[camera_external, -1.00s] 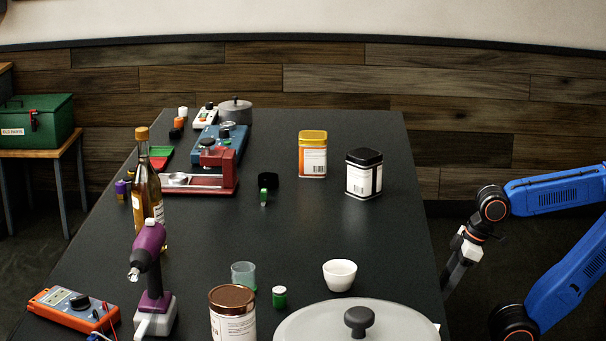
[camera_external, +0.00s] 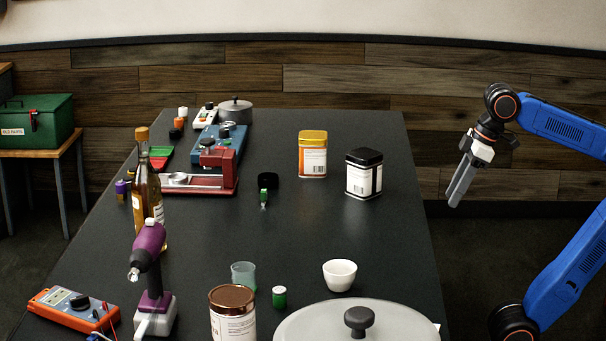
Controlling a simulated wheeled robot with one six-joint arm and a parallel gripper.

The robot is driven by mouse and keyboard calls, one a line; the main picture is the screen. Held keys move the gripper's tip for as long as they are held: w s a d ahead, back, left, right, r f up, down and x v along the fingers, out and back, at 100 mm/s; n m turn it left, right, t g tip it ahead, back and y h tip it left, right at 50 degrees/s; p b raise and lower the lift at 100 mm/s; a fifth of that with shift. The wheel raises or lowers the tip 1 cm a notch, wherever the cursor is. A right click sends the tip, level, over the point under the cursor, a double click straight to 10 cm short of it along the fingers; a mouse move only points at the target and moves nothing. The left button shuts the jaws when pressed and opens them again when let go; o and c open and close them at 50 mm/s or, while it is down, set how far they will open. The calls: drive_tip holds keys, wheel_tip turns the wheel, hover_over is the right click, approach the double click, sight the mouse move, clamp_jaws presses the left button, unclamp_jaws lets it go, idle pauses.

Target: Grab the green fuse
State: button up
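Two small green items stand on the dark table, and I cannot tell for certain which is the green fuse. One is a green cylinder with a pale top (camera_external: 279,297), near the front beside the frosted cup. The other is a slim green piece with a pale lower end (camera_external: 264,197), near the table's middle by a black round part. My gripper (camera_external: 455,202) is raised beyond the table's right edge, fingers pointing down and left, well away from both. Its fingers appear close together; I see nothing held, but the gap is unclear.
Around the front green cylinder are the frosted cup (camera_external: 244,275), a brown-lidded canister (camera_external: 233,315), a white bowl (camera_external: 339,274) and a large grey lid (camera_external: 390,322). Yellow (camera_external: 312,155) and black (camera_external: 364,173) tins stand farther back. The table's right-middle is clear.

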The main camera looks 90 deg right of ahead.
wheel_tip(320, 180, up, 6)
drive_tip(key=w+d+r+m+g, duration=0.1)
drive_tip(key=w+d+r+m, duration=0.2)
drive_tip(key=w, duration=0.6)
drive_tip(key=w+r+m+g, duration=0.1)
drive_tip(key=w+r+m, duration=0.3)
drive_tip(key=w, duration=0.5)
drive_tip(key=m+g, duration=0.3)
drive_tip(key=m, duration=0.9)
hover_over(265, 190)
wheel_tip(265, 190, down, 8)
drive_tip(key=shift+d+f, duration=0.15)
drive_tip(key=shift+f, duration=5.8)
clamp_jaws()
